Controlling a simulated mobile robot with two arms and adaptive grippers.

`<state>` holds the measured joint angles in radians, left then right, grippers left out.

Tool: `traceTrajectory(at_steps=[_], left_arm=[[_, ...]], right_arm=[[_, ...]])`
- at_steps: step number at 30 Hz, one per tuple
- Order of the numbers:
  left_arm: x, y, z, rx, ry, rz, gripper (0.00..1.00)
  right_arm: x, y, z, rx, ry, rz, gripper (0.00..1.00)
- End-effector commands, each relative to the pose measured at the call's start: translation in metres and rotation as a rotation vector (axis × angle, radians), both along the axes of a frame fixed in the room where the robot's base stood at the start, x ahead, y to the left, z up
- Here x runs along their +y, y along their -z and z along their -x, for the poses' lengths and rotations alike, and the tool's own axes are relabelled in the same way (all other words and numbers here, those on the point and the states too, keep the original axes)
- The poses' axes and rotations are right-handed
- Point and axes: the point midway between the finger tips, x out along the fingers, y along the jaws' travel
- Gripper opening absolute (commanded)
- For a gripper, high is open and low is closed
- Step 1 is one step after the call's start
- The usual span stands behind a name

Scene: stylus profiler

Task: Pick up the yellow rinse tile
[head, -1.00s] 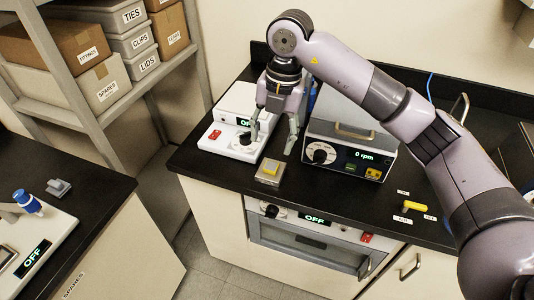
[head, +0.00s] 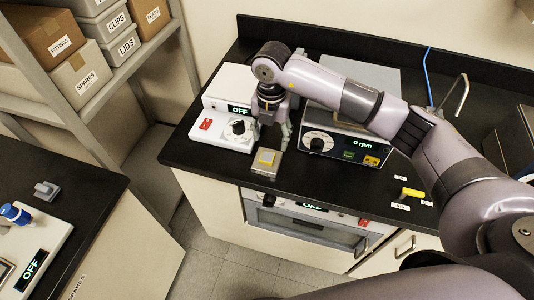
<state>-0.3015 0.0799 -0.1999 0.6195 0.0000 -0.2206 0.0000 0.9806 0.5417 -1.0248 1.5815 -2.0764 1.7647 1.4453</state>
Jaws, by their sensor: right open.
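My left gripper does not show.
A white instrument with a black knob and OFF display (head: 239,111) stands left of the gripper. A device reading 0 rpm (head: 346,146) stands close on its right. A yellow handle (head: 413,192) lies further right. The counter's front edge is near the block.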

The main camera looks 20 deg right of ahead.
Motion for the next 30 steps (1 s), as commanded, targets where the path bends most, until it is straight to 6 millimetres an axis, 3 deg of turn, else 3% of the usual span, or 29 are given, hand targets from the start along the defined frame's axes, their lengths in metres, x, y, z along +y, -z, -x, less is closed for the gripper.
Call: traceTrajectory(at_steps=[2, 5, 9, 13, 22, 30], left_arm=[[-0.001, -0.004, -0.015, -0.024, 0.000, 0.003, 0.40], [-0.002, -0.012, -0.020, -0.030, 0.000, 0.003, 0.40], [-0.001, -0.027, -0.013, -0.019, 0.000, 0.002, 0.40], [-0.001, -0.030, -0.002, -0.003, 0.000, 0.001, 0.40], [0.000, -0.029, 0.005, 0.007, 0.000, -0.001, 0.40], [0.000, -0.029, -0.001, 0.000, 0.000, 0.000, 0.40]], right_arm=[[0.000, 0.003, 0.000, 0.000, -0.001, -0.001, 0.55], [0.002, 0.010, 0.002, 0.004, -0.001, 0.000, 0.55], [0.007, 0.030, 0.004, 0.005, -0.001, -0.001, 0.55], [0.007, 0.049, 0.003, 0.002, 0.000, -0.001, 0.55], [0.007, 0.056, 0.002, -0.001, -0.001, -0.002, 0.55], [0.007, 0.055, 0.002, -0.001, -0.001, -0.002, 0.37]])
